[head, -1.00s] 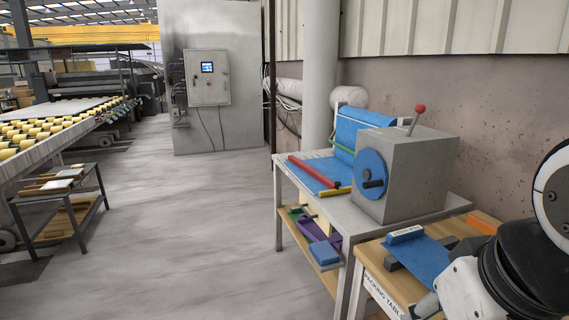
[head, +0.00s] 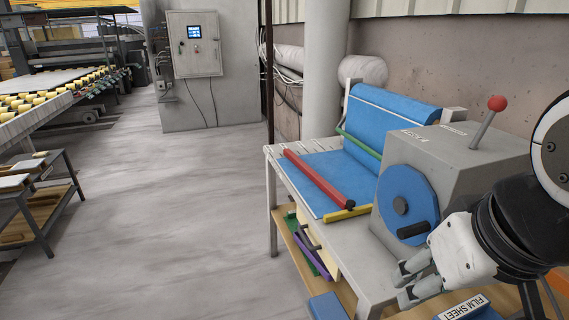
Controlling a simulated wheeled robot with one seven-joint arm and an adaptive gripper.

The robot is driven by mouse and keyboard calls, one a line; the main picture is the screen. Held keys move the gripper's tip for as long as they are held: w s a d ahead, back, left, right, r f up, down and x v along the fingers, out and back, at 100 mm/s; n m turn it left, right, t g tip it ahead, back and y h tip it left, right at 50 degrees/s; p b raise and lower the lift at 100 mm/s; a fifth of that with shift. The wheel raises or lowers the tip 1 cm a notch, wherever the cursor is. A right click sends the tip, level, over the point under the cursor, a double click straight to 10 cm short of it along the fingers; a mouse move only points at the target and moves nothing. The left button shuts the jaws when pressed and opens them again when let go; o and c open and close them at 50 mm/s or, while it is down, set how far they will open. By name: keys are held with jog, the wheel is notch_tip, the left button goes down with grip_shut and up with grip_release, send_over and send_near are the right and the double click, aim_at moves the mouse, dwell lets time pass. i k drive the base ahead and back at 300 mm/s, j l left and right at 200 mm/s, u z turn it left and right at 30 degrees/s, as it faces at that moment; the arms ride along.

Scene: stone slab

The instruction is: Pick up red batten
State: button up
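The red batten (head: 318,179) is a long thin bar lying on the blue sheet (head: 322,163) on the grey table (head: 345,261). It runs from the table's far left toward the middle, with its near end by a yellow bar (head: 346,214). My gripper (head: 399,287) is at the lower right, in front of the grey machine, with its fingers apart and nothing between them. It is to the right of the batten's near end and clear of it.
A grey box machine (head: 463,157) with a blue wheel (head: 408,204) and red-knobbed lever (head: 497,103) stands right of the batten. A blue roll (head: 392,108) and green bar (head: 358,142) are behind. A lower shelf (head: 299,246) holds coloured items.

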aim_at(330, 191)
jog(key=j+z, duration=0.1)
jog(key=j, duration=0.5)
jog(key=i+j+z, duration=0.2)
jog(key=j, duration=0.2)
jog(key=i+j+z, duration=0.1)
jog(key=j+z, duration=0.15)
jog(key=j, duration=0.15)
jog(key=i+j+z, duration=0.2)
jog(key=j, duration=0.25)
jog(key=j+z, duration=0.2)
jog(key=j, duration=0.25)
jog(key=i+j+z, duration=0.35)
jog(key=i+j, duration=0.15)
jog(key=i+j+z, duration=0.2)
jog(key=j, duration=0.25)
jog(key=i+j+z, duration=0.15)
jog(key=j, duration=0.25)
jog(key=i+j+z, duration=0.2)
jog(key=j, duration=0.2)
